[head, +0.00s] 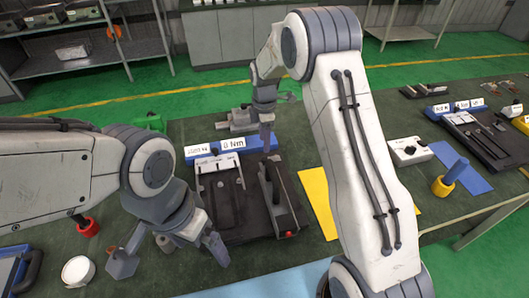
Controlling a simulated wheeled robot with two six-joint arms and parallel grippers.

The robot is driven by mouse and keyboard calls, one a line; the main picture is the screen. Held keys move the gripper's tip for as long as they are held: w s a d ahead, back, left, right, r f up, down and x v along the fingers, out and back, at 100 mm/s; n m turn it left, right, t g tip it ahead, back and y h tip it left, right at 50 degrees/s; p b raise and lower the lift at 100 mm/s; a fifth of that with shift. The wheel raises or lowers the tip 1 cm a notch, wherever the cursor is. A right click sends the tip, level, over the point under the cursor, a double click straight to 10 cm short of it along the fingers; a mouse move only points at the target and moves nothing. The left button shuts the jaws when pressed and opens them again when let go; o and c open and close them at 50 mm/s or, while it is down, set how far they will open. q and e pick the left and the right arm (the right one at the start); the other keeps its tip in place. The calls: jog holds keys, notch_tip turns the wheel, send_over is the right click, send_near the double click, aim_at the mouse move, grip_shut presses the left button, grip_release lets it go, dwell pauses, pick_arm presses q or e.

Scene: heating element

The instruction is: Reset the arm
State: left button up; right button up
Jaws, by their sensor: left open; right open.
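My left arm comes in from the left, and its open gripper (178,243) hangs over the front left of the table, left of the black fixture (245,232). My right arm rises from the bottom right and bends over. Its open gripper (266,118) points down near the back of the fixture, above the blue block (263,141). I see nothing held in either gripper. My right arm hides part of the table.
A white round container (78,270) and a red-based tool (88,228) stand at the left. Grey shelves (90,60) stand behind.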

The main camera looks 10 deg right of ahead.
notch_tip(320, 180, up, 2)
jog(key=shift+r, duration=0.1)
dwell(0.4)
